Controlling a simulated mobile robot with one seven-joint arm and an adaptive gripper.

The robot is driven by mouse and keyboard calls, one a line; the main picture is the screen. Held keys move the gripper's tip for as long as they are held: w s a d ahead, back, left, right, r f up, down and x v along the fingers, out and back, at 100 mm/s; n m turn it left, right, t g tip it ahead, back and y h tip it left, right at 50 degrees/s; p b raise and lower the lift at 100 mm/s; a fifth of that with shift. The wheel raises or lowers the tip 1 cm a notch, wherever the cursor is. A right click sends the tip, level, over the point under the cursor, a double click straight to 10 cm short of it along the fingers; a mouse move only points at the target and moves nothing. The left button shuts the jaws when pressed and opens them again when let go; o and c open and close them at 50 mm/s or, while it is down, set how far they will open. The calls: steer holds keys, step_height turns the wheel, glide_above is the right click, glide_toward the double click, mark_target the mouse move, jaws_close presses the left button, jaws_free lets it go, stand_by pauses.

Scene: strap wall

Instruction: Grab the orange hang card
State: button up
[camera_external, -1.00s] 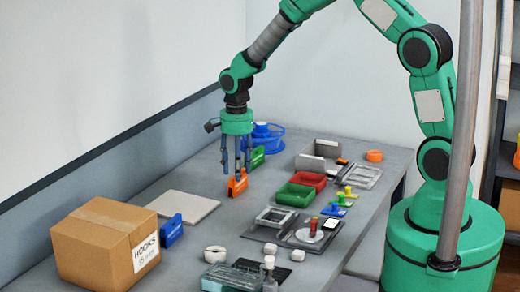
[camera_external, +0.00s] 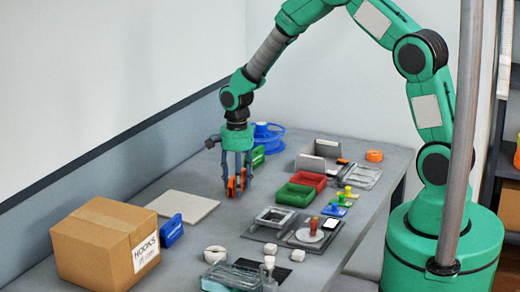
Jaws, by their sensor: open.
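The orange hang card (camera_external: 232,188) stands upright on the grey table, left of the green bin. My gripper (camera_external: 237,190) is lowered over it, pointing straight down. Its fingers are open and reach down around the card, hiding part of it. I cannot tell whether any finger touches the card.
A green card (camera_external: 257,157) and a blue spool (camera_external: 266,137) stand just behind my gripper. A blue card (camera_external: 171,230) stands beside the cardboard box (camera_external: 105,245). A flat pale board (camera_external: 183,206) lies to the left. Green (camera_external: 295,196) and red (camera_external: 309,180) bins are to the right.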

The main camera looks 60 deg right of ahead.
stand_by(0.3)
steer(key=c, duration=0.8)
steer(key=shift+c, duration=0.3)
steer(key=shift+r, duration=0.1)
steer(key=shift+r+p, duration=0.9)
steer(key=shift+r, duration=4.05)
